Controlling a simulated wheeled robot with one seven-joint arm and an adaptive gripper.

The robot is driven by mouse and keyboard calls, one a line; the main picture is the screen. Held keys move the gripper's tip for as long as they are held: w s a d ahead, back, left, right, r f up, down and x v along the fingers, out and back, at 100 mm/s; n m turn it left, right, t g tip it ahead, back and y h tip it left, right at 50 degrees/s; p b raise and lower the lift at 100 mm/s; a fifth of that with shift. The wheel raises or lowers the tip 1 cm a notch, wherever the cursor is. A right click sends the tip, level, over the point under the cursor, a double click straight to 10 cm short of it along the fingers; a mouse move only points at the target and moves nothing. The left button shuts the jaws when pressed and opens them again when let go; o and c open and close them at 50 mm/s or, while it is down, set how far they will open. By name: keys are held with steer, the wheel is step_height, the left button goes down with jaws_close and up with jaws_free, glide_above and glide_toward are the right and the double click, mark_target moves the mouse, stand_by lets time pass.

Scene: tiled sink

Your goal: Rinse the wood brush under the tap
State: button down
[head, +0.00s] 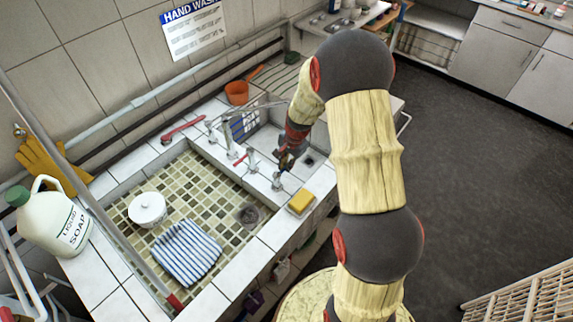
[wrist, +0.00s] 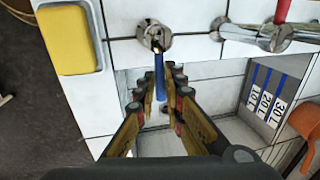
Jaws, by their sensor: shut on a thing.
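My gripper (head: 287,158) is over the small basin at the far end of the sink, by the taps. In the wrist view its two fingers (wrist: 162,92) are closed around a slim blue lever (wrist: 159,72) that sticks out from a chrome tap (wrist: 154,36). No brush shows between the fingers. I cannot tell for sure which thing is the wood brush. An orange-brown stick-like thing (head: 255,73) lies by the wall behind an orange cup (head: 237,92). A red-handled tool (head: 183,130) lies on the back ledge. I see no water running.
A yellow sponge (head: 301,201) lies on the front ledge, near the gripper. A soap jug (head: 52,219) stands left. A second tap (wrist: 262,37) has a red lever.

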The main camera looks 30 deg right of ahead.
stand_by(0.6)
steer(key=m+p, duration=0.1)
steer(key=p, duration=0.1)
steer(key=s+m+p, duration=0.1)
steer(key=m+p, duration=0.1)
steer(key=p, duration=0.1)
steer(key=shift+s+d+h, duration=0.1)
steer(key=shift+s+h, duration=0.1)
steer(key=shift+h, duration=0.1)
steer(key=c, duration=1.9)
jaws_free()
